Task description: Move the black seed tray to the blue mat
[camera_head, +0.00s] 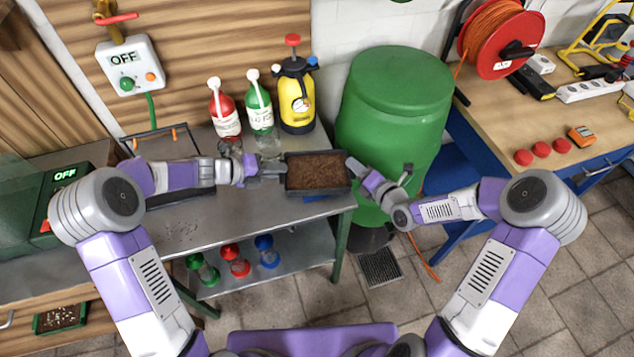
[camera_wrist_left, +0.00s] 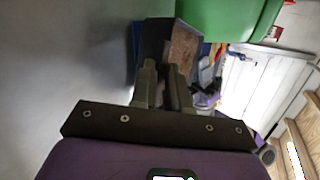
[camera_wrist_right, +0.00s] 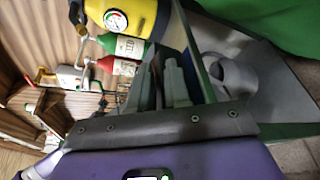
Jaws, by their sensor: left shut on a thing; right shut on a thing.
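The black seed tray (camera_head: 318,190), filled with brown soil, is at the right end of the grey metal bench. My left gripper (camera_head: 283,170) is shut on its left wall, and my right gripper (camera_head: 352,166) is shut on its right wall. The tray looks level. It also shows beyond the fingers in the left wrist view (camera_wrist_left: 153,42). Only a strip of the blue mat (camera_head: 316,198) shows at the tray's front edge; the tray hides the rest. I cannot tell whether the tray touches it.
A yellow sprayer (camera_head: 297,105), a red bottle (camera_head: 224,110) and a green bottle (camera_head: 260,108) stand behind the tray. A big green barrel (camera_head: 395,110) stands close on the right. Hourglass-like things (camera_head: 235,262) are on the lower shelf. The bench's left front is mostly clear.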

